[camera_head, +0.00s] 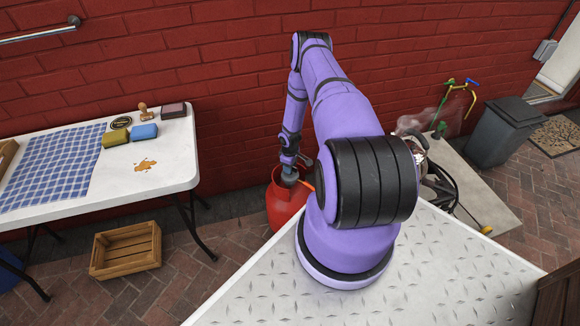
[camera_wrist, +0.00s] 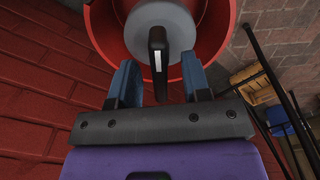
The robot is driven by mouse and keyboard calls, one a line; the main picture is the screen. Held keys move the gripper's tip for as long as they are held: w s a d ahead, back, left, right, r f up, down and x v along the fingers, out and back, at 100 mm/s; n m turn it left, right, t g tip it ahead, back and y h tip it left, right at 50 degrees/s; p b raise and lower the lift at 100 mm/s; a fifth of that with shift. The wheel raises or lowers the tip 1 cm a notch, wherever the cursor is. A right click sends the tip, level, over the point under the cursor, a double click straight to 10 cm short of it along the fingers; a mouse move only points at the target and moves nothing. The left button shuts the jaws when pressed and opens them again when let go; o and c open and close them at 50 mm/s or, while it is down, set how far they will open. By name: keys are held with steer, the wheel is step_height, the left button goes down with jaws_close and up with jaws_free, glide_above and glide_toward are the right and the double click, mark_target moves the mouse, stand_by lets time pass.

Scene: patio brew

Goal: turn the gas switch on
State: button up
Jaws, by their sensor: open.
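A red gas cylinder (camera_head: 283,205) stands on the bricks by the wall, partly hidden behind my arm in the head view. In the wrist view its red collar (camera_wrist: 215,32) rings a grey round regulator (camera_wrist: 178,35). A black lever with a white stripe (camera_wrist: 158,45), which looks like the gas switch, lies across the regulator. My gripper (camera_wrist: 160,88) is open, its two blue-grey fingers on either side of the lever's near end. I cannot tell whether they touch it. In the head view my gripper (camera_head: 304,163) is at the cylinder's top.
A white folding table (camera_head: 175,160) stands left with a blue checked cloth, sponges and a stamp. The brick wall (camera_head: 230,80) is close behind the cylinder. A grey bin (camera_head: 503,130) stands at right.

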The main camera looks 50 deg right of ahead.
step_height(320, 180, up, 11)
stand_by(0.6)
steer(key=shift+f, duration=0.1)
stand_by(0.3)
